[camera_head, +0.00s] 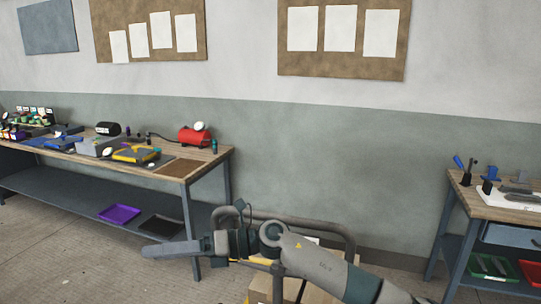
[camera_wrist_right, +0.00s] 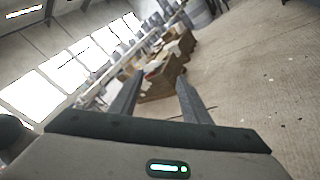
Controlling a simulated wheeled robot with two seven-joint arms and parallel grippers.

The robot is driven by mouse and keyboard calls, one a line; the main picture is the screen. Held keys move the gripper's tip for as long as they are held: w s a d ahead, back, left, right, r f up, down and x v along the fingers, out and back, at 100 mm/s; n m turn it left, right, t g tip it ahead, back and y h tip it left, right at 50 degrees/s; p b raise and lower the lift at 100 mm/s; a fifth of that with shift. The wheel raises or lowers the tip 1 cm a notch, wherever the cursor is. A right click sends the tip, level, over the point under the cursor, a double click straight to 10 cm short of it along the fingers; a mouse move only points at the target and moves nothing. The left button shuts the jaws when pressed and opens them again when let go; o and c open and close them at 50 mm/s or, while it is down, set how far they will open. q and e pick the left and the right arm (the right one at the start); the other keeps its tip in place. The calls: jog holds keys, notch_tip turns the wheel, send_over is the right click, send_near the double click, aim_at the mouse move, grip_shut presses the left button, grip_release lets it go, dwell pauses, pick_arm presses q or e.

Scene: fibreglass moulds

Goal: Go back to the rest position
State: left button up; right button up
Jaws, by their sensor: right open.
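My right arm comes in from the lower right in the head view. It lies across the bottom middle, in front of a cart with boxes. My right gripper (camera_head: 165,248) points to the left, clear of both workbenches. In the right wrist view the two fingers of the right gripper (camera_wrist_right: 155,95) stand apart with nothing between them. My left gripper does not show in either view.
A long workbench (camera_head: 190,167) with tools and a red tank (camera_head: 194,137) stands at the left. Another workbench (camera_head: 500,212) stands at the right edge. A cart with a tubular handle (camera_head: 345,238) and cardboard boxes stands close behind my right arm. Floor at the lower left is clear.

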jog(key=w+d+f+m+t+h, duration=0.1)
jog(key=w+d+m+t, duration=0.2)
jog(key=d+m+t, duration=0.6)
jog(key=w+d+f+m+t+h, duration=0.15)
jog(key=d+m+t, duration=0.25)
jog(key=m+t, duration=0.85)
jog(key=s+d+f+m+g+h, duration=0.25)
jog(key=d+f+m+h, duration=0.35)
jog(key=d+f+m, duration=0.35)
jog(key=s+d+f+m+g+h, duration=0.2)
jog(key=s+d+f+m+h, duration=0.3)
jog(key=d+f+m, duration=0.45)
jog(key=s+d+f+m+g+h, duration=0.25)
jog(key=s+d+f+g, duration=0.5)
jog(key=s+f, duration=0.6)
jog(key=s+d+f+m+g+h, duration=0.1)
jog(key=s+d+f+g, duration=0.15)
jog(key=s, duration=0.65)
jog(key=s+d+f+m+g, duration=0.1)
jog(key=s+d, duration=0.2)
jog(key=s, duration=0.6)
notch_tip(320, 180, down, 28)
jog(key=s+f+g, duration=0.1)
jog(key=s+d+f+g, duration=0.1)
jog(key=s+d+f, duration=0.2)
jog(key=s+f, duration=1.3)
jog(key=shift+s+d+f+n+g, duration=0.15)
jog(key=shift+s+f+n+g, duration=0.2)
jog(key=shift+s, duration=0.65)
